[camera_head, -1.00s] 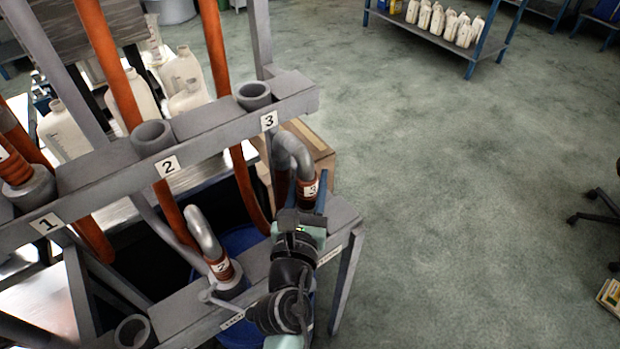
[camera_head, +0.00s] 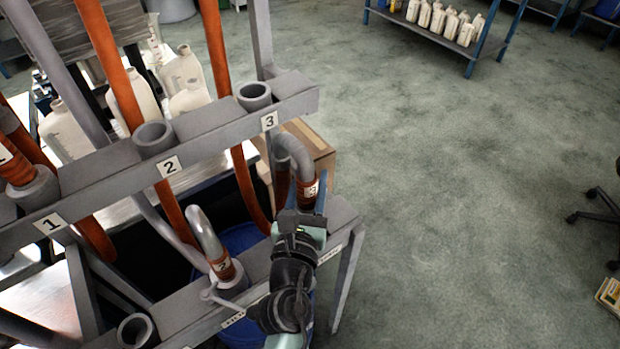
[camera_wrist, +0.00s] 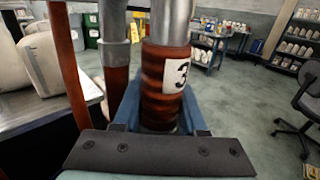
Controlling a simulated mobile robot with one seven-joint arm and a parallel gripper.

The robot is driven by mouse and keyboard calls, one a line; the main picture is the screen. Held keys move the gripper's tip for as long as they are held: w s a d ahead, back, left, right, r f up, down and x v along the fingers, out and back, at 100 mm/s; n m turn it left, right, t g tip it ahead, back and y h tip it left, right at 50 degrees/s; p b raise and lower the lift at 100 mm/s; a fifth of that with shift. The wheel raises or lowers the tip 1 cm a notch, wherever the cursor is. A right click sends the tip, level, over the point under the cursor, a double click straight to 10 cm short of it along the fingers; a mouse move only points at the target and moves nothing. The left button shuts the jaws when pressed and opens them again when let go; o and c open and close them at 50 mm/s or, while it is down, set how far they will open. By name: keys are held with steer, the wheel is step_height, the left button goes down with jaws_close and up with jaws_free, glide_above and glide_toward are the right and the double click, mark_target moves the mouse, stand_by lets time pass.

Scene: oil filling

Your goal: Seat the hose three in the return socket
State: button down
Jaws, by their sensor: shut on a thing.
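Hose three (camera_head: 311,187) is an orange hose end with a "3" tag and a bent grey metal pipe (camera_head: 297,152) on top. It also shows upright in the wrist view (camera_wrist: 163,95), between the blue fingers. My gripper (camera_head: 312,204) is shut on its orange part, above the right end of the lower rail (camera_head: 341,213). A small label (camera_head: 329,254), too small to read surely, is on that rail's front near my gripper. The return socket cannot be made out; my gripper and arm cover that part of the rail. Whether the hose's lower end touches a socket is hidden.
Hose two (camera_head: 222,265) stands in a lower-rail socket to the left. Another lower socket (camera_head: 135,331) is empty. Upper sockets 2 (camera_head: 153,138) and 3 (camera_head: 254,95) are empty. A cardboard box (camera_head: 313,146) is behind the rack.

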steer(key=shift+f+b, duration=1.3)
steer(key=shift+f, duration=0.1)
steer(key=shift+c, duration=1.9)
jaws_free()
steer(key=shift+o, duration=0.8)
steer(key=shift+f, duration=0.15)
steer(key=shift+s+f, duration=0.15)
